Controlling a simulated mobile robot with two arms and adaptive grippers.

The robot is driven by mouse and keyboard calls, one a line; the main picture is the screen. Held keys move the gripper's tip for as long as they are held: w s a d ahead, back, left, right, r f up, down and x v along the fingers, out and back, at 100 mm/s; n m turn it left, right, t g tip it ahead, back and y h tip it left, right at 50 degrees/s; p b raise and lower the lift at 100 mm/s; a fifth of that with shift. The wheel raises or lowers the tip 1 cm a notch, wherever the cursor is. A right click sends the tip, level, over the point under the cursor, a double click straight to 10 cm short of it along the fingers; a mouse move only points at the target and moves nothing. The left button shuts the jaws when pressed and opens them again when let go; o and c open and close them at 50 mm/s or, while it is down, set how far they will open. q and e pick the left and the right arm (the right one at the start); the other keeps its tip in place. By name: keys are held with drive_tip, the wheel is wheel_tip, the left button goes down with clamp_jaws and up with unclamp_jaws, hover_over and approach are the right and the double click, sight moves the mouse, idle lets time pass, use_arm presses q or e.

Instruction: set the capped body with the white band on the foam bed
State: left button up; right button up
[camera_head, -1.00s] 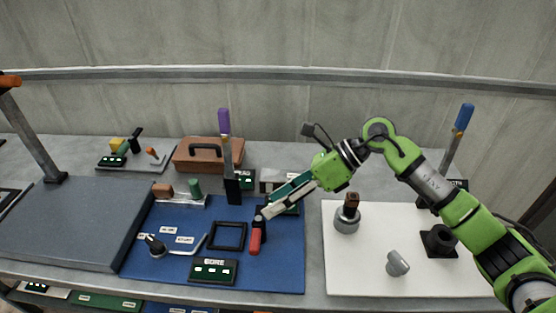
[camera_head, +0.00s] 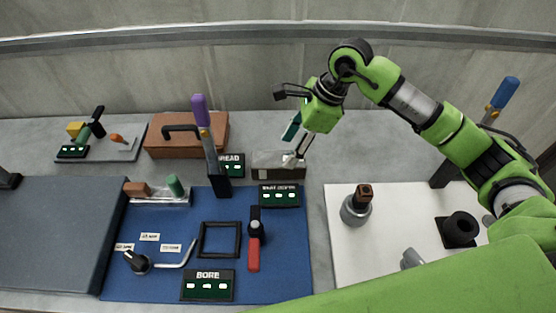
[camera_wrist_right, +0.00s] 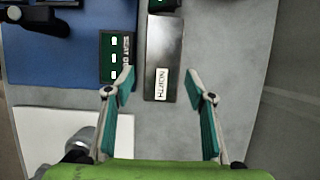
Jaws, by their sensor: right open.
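A grey rounded body with a brown cap (camera_head: 357,205) stands upright on the white board at the right; I cannot make out a white band on it. A thick blue-grey slab (camera_head: 45,240), which may be the foam bed, lies at the left. My right gripper (camera_head: 297,138) is open and empty, above the back of the bench near a metal block with a label (camera_head: 280,164). In the right wrist view its fingers (camera_wrist_right: 161,80) are spread over that block (camera_wrist_right: 163,60), not touching anything. My left gripper is not in view.
The blue mat (camera_head: 175,290) holds a red-handled tool (camera_head: 253,255), a black frame (camera_head: 219,223), a small black-topped part (camera_head: 138,262) and signs. A black holder (camera_head: 459,230) is on the white board (camera_head: 345,250). A brown case (camera_head: 188,147) stands behind.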

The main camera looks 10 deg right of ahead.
sight(280, 159)
drive_tip(key=shift+x, duration=1.05)
drive_tip(key=shift+w+a+f, duration=0.1)
drive_tip(key=shift+w+f, duration=0.05)
drive_tip(key=shift+f, duration=0.05)
drive_tip(key=shift+a+f+p, duration=0.2)
drive_tip(key=shift+f+p, duration=0.1)
drive_tip(key=shift+p, duration=0.3)
drive_tip(key=p+x, duration=0.1)
drive_tip(key=x, duration=0.2)
drive_tip(key=shift+w+a+f, duration=0.15)
drive_tip(key=shift+f, duration=0.45)
drive_tip(key=c, duration=1.4)
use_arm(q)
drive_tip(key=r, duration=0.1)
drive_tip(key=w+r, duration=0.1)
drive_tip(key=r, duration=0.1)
use_arm(e)
drive_tip(key=shift+w+a+r, duration=0.1)
drive_tip(key=shift+w+r, duration=0.05)
clamp_jaws()
